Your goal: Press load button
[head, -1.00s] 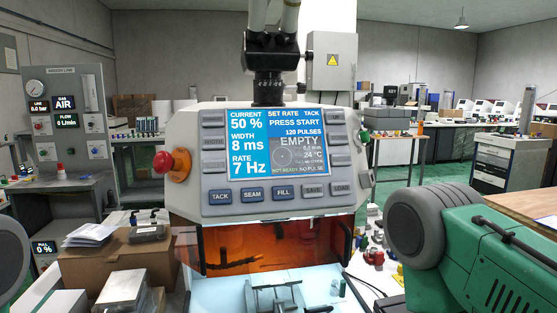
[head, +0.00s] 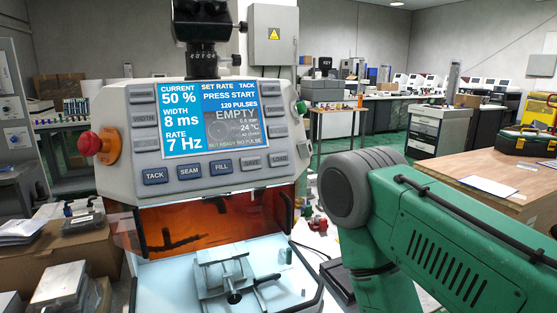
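The grey LOAD button (head: 278,158) is at the right end of the bottom button row on the machine's control panel (head: 128,140). The SAVE button (head: 251,163) is just left of it, then the blue FILL (head: 221,167), SEAM and TACK buttons. The screen (head: 211,120) reads EMPTY, 120 PULSES, 50 %, 8 ms and 7 Hz. My green right arm fills the lower right, apart from the panel in the picture. Neither gripper is in view.
A red emergency knob (head: 91,144) sticks out at the panel's left. Below is an orange window (head: 190,222) over a lit chamber with a vise (head: 228,272). A wooden table (head: 468,175) stands at right; a cardboard box (head: 62,262) is at left.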

